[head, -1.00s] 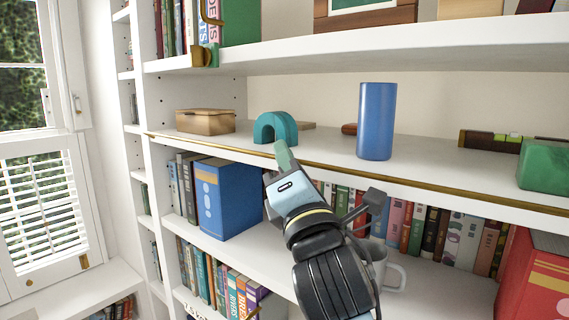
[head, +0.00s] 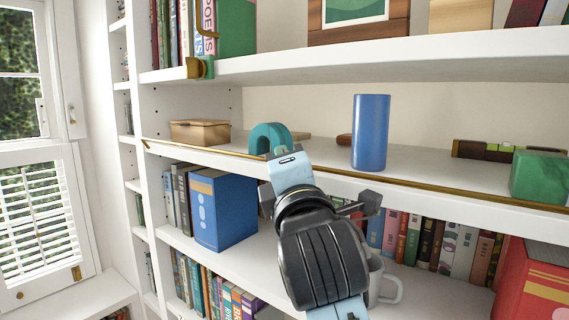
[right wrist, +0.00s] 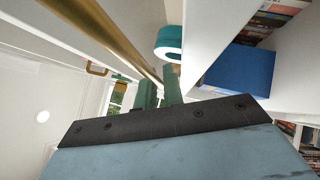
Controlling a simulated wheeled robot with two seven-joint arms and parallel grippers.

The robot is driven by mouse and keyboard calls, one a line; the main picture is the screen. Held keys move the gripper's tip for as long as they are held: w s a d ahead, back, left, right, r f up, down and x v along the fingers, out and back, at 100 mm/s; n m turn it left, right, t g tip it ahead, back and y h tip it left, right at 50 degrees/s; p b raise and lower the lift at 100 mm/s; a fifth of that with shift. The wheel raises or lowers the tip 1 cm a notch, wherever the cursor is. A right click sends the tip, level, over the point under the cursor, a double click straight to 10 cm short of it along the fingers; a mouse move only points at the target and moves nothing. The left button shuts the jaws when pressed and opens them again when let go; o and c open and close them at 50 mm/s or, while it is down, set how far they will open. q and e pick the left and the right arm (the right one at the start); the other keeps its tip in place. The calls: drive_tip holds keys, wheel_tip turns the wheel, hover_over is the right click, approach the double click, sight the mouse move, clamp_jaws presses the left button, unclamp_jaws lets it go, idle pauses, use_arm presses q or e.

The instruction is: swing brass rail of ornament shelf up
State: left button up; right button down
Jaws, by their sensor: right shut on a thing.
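The brass rail (head: 450,189) runs along the front edge of the white ornament shelf (head: 325,158), close to the shelf's top surface. My right gripper (head: 276,153) reaches up from below to the rail, in front of the teal arch (head: 270,136). In the right wrist view the rail (right wrist: 115,35) comes down to the green fingers (right wrist: 159,92). The gripper is shut on the rail; the exact contact is partly hidden. My left gripper is not in view.
On the shelf stand a tan box (head: 200,132), a blue cylinder (head: 370,132) and a green block (head: 540,178). A blue book (head: 222,208) and a white mug (head: 385,285) stand on the shelf below. Another shelf (head: 400,62) hangs above.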

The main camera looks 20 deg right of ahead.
drive_tip(key=shift+r, duration=0.1)
drive_tip(key=c, duration=1.5)
unclamp_jaws()
drive_tip(key=shift+c, duration=0.2)
drive_tip(key=shift+f, duration=0.2)
